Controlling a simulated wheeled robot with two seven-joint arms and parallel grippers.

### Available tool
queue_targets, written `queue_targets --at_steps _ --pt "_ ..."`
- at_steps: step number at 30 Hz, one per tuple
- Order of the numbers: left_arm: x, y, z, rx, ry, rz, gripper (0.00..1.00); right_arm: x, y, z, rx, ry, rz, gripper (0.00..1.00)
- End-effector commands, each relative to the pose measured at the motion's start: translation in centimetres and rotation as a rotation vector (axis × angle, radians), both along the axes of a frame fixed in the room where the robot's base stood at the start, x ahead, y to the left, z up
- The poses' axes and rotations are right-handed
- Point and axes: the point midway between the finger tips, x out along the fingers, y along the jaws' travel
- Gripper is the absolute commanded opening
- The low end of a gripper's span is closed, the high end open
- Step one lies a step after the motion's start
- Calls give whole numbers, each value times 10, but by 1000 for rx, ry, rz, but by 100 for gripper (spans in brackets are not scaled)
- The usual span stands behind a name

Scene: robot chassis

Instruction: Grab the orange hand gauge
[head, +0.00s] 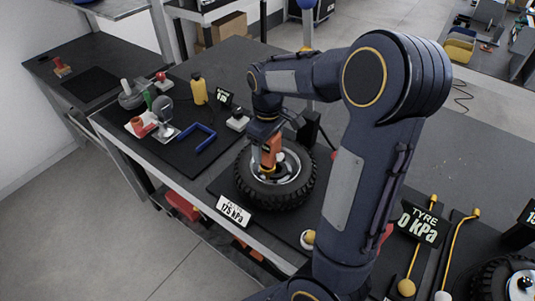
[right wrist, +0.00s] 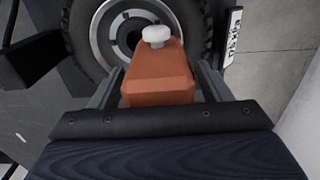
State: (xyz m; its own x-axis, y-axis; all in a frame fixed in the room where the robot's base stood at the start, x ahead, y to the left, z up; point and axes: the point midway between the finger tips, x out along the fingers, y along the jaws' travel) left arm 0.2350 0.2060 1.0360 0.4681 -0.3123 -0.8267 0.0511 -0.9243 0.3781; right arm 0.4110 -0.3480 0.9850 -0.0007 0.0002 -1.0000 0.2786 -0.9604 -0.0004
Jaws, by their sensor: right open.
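The orange hand gauge (head: 269,157) stands over the hub of the tyre (head: 249,192) on the table. In the right wrist view the orange gauge (right wrist: 158,82) has a white knob at its far end and lies between my fingers. My right gripper (right wrist: 160,84) is open, with one grey finger on each side of the gauge. I cannot tell whether either finger touches it. In the head view my right gripper (head: 268,142) comes down on the gauge from above and partly hides it. My left gripper is out of view.
A "175 kPa" sign (head: 233,210) stands at the tyre's front edge. Left of the tyre are a blue U-shaped piece (head: 199,140), a yellow bottle (head: 198,89) and several small tools.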

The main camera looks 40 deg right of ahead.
Motion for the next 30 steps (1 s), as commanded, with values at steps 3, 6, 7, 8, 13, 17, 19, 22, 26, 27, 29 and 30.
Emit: queue_targets --at_steps 3,6,7,8,13,17,19,22,26,27,29,30 --pt "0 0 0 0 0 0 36 0 0 0 0 -1 0 71" --pt "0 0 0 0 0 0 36 0 0 0 0 0 0 67" --pt "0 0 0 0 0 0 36 0 0 0 0 -1 0 63" --pt "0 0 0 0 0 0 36 0 0 0 0 -1 0 59" --pt "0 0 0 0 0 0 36 0 0 0 0 -1 0 37" --pt "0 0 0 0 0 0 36 0 0 0 0 -1 0 20" --pt "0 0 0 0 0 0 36 0 0 0 1 -2 0 12" --pt "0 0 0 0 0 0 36 0 0 1 1 -2 0 7" --pt "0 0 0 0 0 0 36 1 0 1 1 -2 0 7" --pt "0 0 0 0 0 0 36 1 0 2 0 -3 0 7" --pt "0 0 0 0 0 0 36 1 0 5 0 -4 0 7" --pt "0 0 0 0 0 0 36 1 0 7 0 -4 0 7"
